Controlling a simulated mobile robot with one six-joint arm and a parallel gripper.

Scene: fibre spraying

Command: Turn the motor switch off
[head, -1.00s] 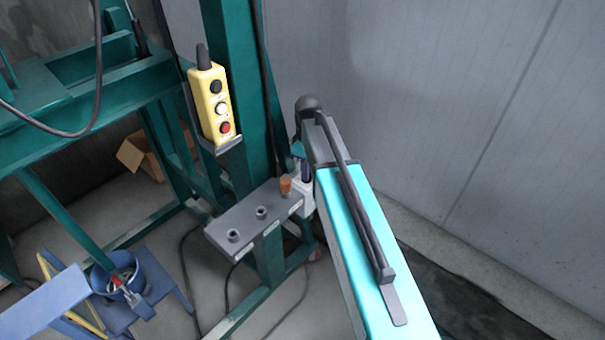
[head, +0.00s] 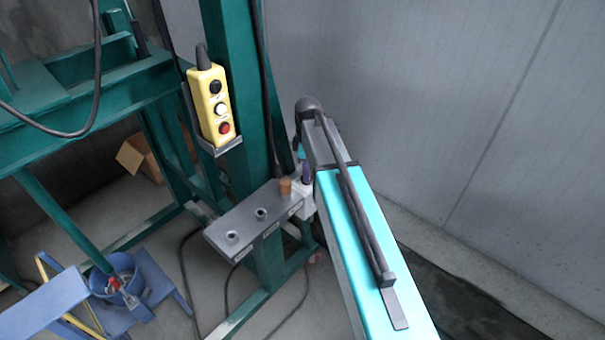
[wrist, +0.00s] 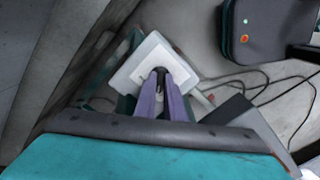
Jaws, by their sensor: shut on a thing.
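The motor switch is a white box; in the wrist view its white face (wrist: 141,62) has a dark knob (wrist: 161,72) at its lower edge. My gripper (wrist: 161,84) has its two purple fingers closed around this knob. In the head view the white switch box (head: 308,203) is at the right end of a grey shelf, on the green post. My gripper (head: 306,178) reaches down to it from the turquoise arm link. The knob is hidden in the head view, and I cannot read its position.
A yellow pendant (head: 213,108) with black, white and red buttons hangs left of the post. The grey shelf (head: 245,220) carries sockets and an orange-brown plug (head: 285,186). A grey wall (head: 420,90) is close on the right. Cables lie on the floor.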

